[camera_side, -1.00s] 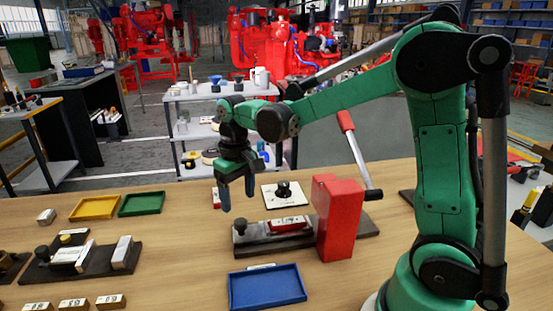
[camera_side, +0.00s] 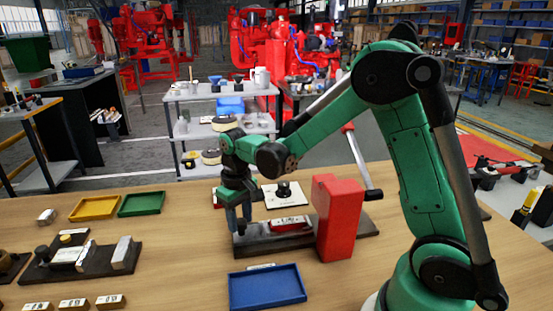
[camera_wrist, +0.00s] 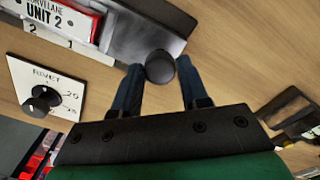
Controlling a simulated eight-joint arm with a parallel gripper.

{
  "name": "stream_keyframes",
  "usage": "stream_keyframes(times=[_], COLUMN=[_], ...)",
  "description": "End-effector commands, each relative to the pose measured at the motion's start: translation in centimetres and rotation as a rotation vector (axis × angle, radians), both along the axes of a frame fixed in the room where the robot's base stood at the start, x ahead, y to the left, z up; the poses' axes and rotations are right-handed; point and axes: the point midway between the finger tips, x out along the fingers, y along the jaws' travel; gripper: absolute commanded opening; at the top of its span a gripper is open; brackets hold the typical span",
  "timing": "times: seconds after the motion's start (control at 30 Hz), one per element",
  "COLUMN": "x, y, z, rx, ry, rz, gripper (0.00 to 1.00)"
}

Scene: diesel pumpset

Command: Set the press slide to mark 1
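The press has a red body (camera_side: 338,218) and a dark base on the wooden table in the side view. Its slide carries a red block with a white plate (camera_side: 288,224); in the wrist view this plate (camera_wrist: 58,14) reads "UNIT 2". A strip beside it in the wrist view shows mark 2 and mark 1 (camera_wrist: 70,43). A round black knob (camera_wrist: 160,67) stands at the base's left end. My gripper (camera_wrist: 160,72) is open, its two blue fingers pointing down on either side of the knob, with narrow gaps seen. It also shows in the side view (camera_side: 238,218).
A white dial plate marked "RIVET" (camera_wrist: 22,78) with a black knob lies behind the press. A lever (camera_side: 357,155) rises at the press's right. A blue tray (camera_side: 266,288) lies in front. A dark fixture (camera_side: 126,262) stands left, with free table between.

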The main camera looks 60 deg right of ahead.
Motion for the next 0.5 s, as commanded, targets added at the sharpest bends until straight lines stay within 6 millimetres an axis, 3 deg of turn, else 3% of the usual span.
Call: stream_keyframes(times=[0.03,0.1,0.13,0.5], x=[0.00,0.00,0.00,0.00], y=[0.00,0.00,0.00,0.00], z=[0.01,0.01,0.02,0.03], rx=[0.000,0.000,0.000,0.000], ry=[0.000,0.000,0.000,0.000], rz=[0.000,0.000,0.000,0.000], gripper=[0.22,0.02,0.00,0.00])
